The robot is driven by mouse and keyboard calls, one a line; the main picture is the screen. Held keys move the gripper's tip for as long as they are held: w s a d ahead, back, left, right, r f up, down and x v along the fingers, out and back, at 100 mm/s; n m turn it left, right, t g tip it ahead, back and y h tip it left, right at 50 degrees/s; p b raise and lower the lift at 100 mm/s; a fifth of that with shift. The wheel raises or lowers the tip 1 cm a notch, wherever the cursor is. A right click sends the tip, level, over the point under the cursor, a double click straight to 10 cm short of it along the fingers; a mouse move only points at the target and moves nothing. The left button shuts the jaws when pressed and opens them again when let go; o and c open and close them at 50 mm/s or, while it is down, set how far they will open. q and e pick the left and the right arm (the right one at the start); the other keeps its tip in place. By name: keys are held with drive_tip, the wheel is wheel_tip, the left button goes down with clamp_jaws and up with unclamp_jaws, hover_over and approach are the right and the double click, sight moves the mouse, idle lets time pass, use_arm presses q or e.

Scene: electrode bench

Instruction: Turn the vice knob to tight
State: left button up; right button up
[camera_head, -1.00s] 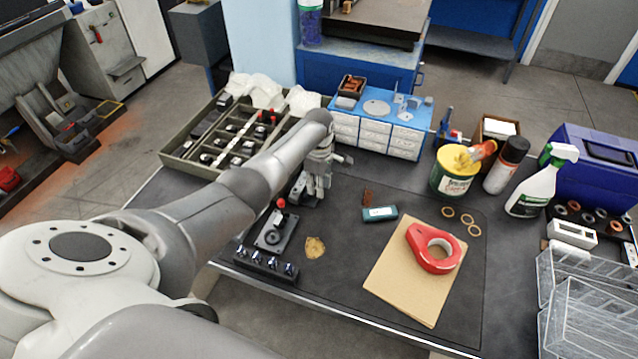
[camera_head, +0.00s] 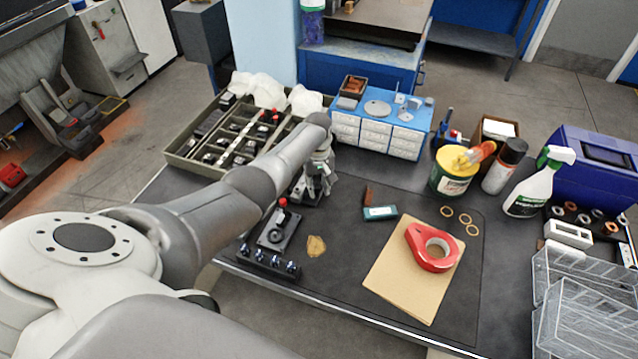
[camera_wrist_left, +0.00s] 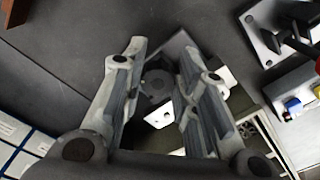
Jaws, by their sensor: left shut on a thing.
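The vice (camera_head: 299,192) is a small dark metal device on the bench mat, mostly hidden behind my left arm and gripper in the head view. Its round dark knob (camera_wrist_left: 157,84) shows between the fingers in the left wrist view, over a pale metal plate. My left gripper (camera_head: 324,186) points down at the vice. In the wrist view the fingers of my left gripper (camera_wrist_left: 163,62) stand on both sides of the knob, shut on it. The knob's marking cannot be read. My right gripper is not in view.
A red-knobbed fixture (camera_head: 279,230) stands just in front of the vice, behind a strip of dark connectors (camera_head: 268,262). A parts tray (camera_head: 184,166) and a blue drawer box (camera_head: 425,112) stand behind. A red tape roll (camera_head: 418,242) lies on brown sheets to the right.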

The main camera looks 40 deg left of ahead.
use_arm(q)
drive_tip(key=m, duration=0.5)
drive_tip(key=shift+s+a+m, duration=0.15)
drive_tip(key=shift+a+m, duration=0.1)
drive_tip(key=shift+m, duration=0.05)
drive_tip(key=m, duration=0.5)
drive_tip(key=shift+a+m, duration=0.2)
drive_tip(key=shift+m, duration=0.2)
drive_tip(key=o, duration=0.8)
drive_tip(key=shift+r, duration=0.15)
wheel_tip(320, 180, up, 12)
idle(0.3)
